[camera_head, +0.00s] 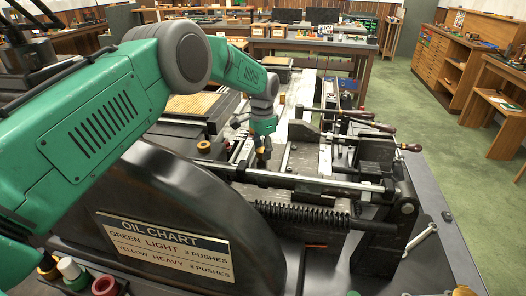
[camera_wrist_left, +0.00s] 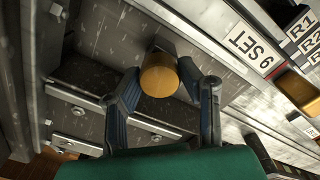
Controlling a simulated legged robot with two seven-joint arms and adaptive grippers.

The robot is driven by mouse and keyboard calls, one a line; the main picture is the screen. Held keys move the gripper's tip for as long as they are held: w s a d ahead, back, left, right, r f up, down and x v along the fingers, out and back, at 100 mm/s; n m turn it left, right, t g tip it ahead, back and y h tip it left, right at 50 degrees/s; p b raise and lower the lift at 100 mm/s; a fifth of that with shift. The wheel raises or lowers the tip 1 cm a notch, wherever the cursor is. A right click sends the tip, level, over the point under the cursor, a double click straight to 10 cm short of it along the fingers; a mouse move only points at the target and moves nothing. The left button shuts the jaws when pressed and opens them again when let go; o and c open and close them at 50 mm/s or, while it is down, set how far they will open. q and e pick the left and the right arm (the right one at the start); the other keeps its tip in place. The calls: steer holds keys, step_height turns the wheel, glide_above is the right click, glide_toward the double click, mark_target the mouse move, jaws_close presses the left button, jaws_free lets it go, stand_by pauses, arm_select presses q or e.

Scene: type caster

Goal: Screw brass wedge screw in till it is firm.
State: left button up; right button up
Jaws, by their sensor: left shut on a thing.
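The brass wedge screw (camera_wrist_left: 159,76) shows in the left wrist view as a round brass head between my left gripper's two dark blue fingers. My left gripper (camera_head: 263,158) points down at the machine in the head view and is shut on the screw head. One finger is on each side of the head. The screw's shank and the depth it sits at are hidden. In the head view the screw is too small and covered to make out. My right gripper is not in view.
A plate marked "9 SET" (camera_wrist_left: 248,44) lies right of the screw, with another brass piece (camera_wrist_left: 296,88) beyond it. In the head view a brass knob (camera_head: 204,147) stands left of my gripper. Metal bars and wooden-handled levers (camera_head: 383,127) crowd the right.

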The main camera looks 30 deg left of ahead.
mark_target(262, 149)
arm_select(q)
steer(key=shift+w+a+r+m, duration=0.1)
steer(key=shift+w+r+m, duration=0.1)
steer(key=shift+m, duration=0.65)
steer(key=shift+w+r+m, duration=0.1)
steer(key=shift+r+m, duration=0.05)
steer(key=shift+m, duration=0.7)
steer(key=o, duration=1.1)
steer(key=shift+o, duration=0.3)
steer(key=shift+s+f, duration=0.15)
step_height(262, 149, up, 12)
steer(key=shift+f, duration=0.1)
